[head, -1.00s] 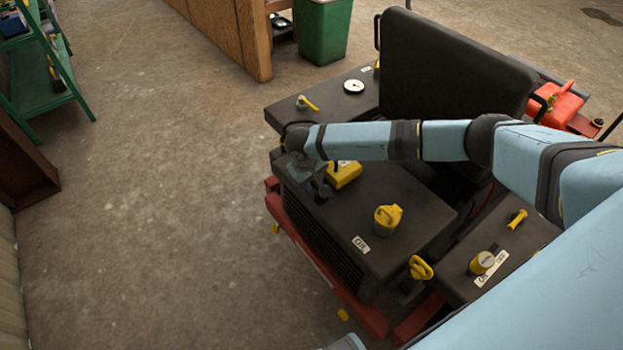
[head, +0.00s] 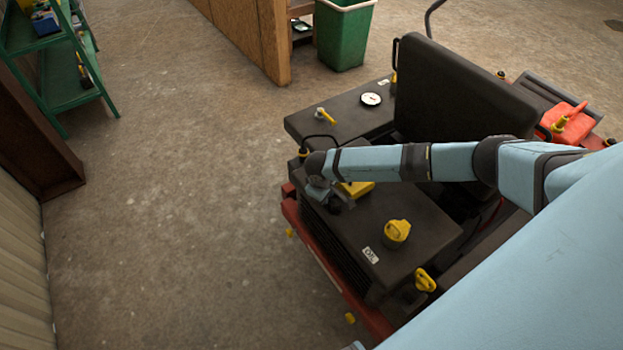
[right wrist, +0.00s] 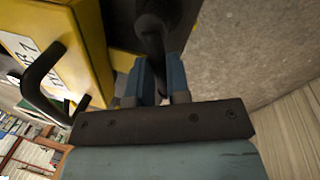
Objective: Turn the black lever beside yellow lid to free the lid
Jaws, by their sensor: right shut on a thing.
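The yellow lid (head: 358,188) lies on the dark top of the machine in the head view, partly covered by my right arm. Its yellow side with a white label (right wrist: 75,45) fills the upper left of the right wrist view. My right gripper (right wrist: 163,70) is beside it, its two blue fingers shut on the black lever (right wrist: 152,30). The lever's far end is not clear. In the head view my right gripper (head: 338,204) is at the machine's left edge, and the lever is hidden there. My left gripper is not in view.
A black curved handle (right wrist: 40,80) stands on the label side. A yellow cap (head: 396,232) and a yellow knob (head: 425,280) are on the machine near the lid. A black seat back (head: 462,90) rises behind. The concrete floor (head: 190,200) to the left is clear.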

